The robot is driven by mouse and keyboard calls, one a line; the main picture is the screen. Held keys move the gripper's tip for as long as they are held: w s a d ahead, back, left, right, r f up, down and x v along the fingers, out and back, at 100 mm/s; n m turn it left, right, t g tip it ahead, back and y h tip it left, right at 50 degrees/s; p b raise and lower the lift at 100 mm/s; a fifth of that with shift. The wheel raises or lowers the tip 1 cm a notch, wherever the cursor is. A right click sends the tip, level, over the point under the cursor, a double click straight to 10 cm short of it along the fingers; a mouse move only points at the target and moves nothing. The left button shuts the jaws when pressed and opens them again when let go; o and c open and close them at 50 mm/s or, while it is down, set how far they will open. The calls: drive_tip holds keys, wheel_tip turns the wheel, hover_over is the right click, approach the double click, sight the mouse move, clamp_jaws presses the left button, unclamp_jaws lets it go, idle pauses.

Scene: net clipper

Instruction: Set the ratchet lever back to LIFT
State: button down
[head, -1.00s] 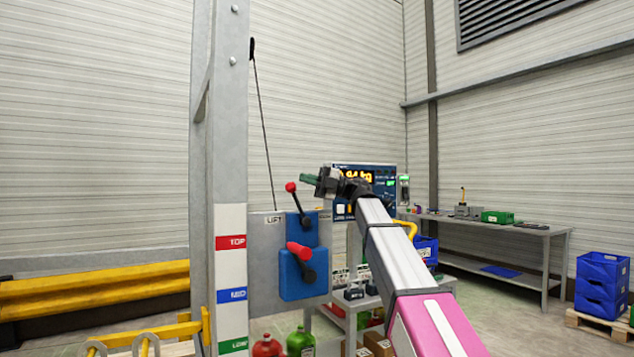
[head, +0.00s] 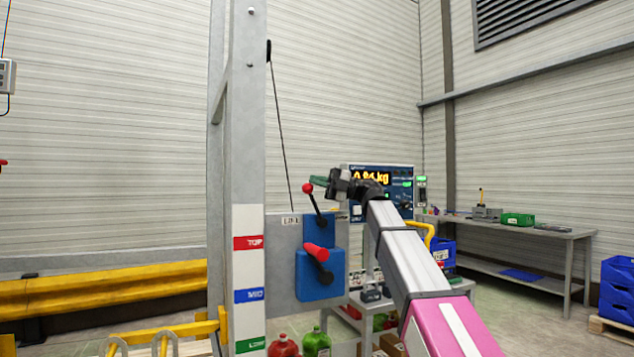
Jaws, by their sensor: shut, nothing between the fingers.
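The upper ratchet lever (head: 315,205) has a red ball knob and a dark rod. A second lever with a thick red grip (head: 316,251) is on the lower blue housing (head: 320,283). My gripper (head: 318,182) is shut and empty, pointing left. In the picture its tips lie just right of the red knob. I cannot tell whether they touch it.
A grey post (head: 247,130) with TOP, MID and LOW labels stands left of the levers. A lit display (head: 375,178) is behind my gripper. A yellow rail (head: 100,290) runs low at left. A workbench (head: 515,228) stands at right.

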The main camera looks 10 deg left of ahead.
drive_tip(key=v, duration=1)
drive_tip(key=shift+d, duration=0.4)
drive_tip(key=shift+w, duration=0.15)
